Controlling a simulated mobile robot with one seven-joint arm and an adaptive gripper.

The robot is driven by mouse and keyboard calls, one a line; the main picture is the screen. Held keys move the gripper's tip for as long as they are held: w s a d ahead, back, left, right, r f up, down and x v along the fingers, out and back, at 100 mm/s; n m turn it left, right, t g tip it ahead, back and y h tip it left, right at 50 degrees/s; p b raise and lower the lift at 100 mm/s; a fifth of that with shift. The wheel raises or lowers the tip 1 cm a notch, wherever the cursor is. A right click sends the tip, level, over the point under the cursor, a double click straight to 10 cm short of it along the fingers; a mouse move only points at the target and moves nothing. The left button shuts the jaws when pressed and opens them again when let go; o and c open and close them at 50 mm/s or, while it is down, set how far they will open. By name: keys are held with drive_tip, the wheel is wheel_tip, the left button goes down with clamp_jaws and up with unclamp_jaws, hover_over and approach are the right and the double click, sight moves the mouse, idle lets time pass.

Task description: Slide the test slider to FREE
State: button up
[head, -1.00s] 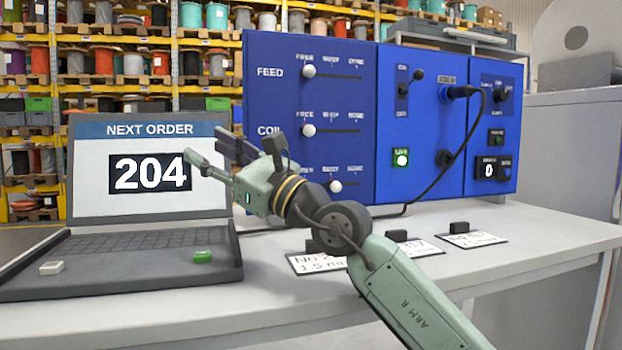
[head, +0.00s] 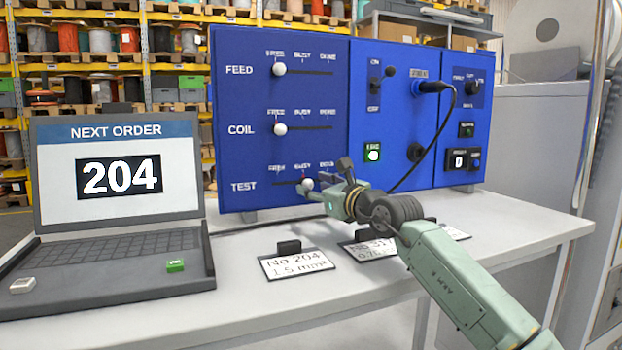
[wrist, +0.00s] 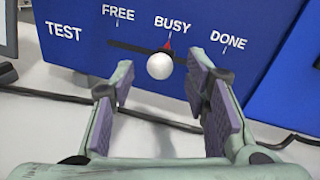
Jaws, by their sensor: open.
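The test slider's white ball knob (wrist: 159,66) stands under the BUSY label, beside a small red pointer, with FREE to its left and DONE to its right. In the head view the knob (head: 307,184) is in the bottom row of the blue panel (head: 236,110). My gripper (wrist: 165,78) is open, its purple-padded fingers to the left and right of the knob, with gaps on both sides. In the head view my gripper (head: 318,189) is at the TEST row and partly covers its right end.
The FEED (head: 279,69) and COIL (head: 280,129) knobs stand at FREE above. A black cable (wrist: 65,97) runs along the table below the panel. A laptop (head: 118,200) is at the left, and small label cards (head: 297,264) lie in front.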

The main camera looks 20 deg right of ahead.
drive_tip(key=shift+x, duration=1.2)
drive_tip(key=shift+c, duration=0.4)
clamp_jaws()
